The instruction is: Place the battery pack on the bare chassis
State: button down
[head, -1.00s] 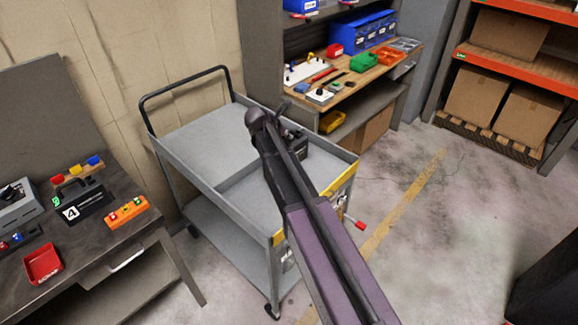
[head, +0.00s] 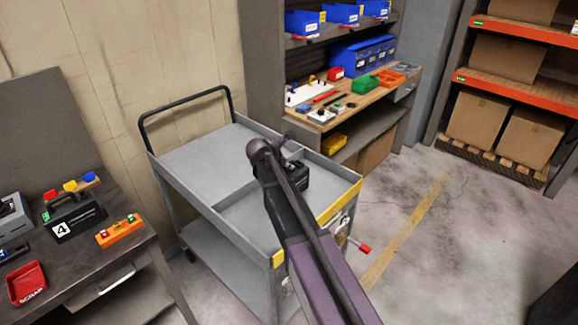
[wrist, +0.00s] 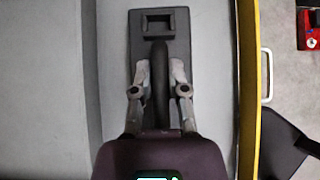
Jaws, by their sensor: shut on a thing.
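A black battery pack (head: 296,174) with a raised handle is at the front section of a grey cart (head: 195,156). In the wrist view, the two fingers of my gripper (wrist: 160,82) are shut on the handle of the battery pack (wrist: 141,70). I cannot tell whether the pack rests on the cart's deck or hangs just above it. My arm hides part of it in the head view. Another black pack (head: 75,217), marked 4, stands on the left bench. I cannot make out a bare chassis for certain.
The cart has a raised divider and a yellow front edge (head: 340,201); a red-tipped lever (head: 364,248) sticks out there. The left bench holds an orange block (head: 119,231) and a red scrap tray (head: 27,284). A shelf workbench (head: 355,98) stands behind. Floor at right is open.

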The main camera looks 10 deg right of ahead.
aim_at(288, 173)
jog(key=shift+f, duration=0.1)
dwell(0.4)
jog(key=shift+f+b, duration=1.8)
jog(key=shift+b, duration=0.05)
jog(key=c, duration=0.6)
grip_release()
jog(key=shift+c, duration=0.2)
jog(key=shift+r, duration=0.1)
jog(key=p+v, duration=0.7)
jog(key=v, duration=0.3)
jog(key=shift+r, duration=0.1)
jog(key=shift+p+v, duration=0.75)
jog(key=shift+v, duration=0.15)
jog(key=shift+s, duration=0.1)
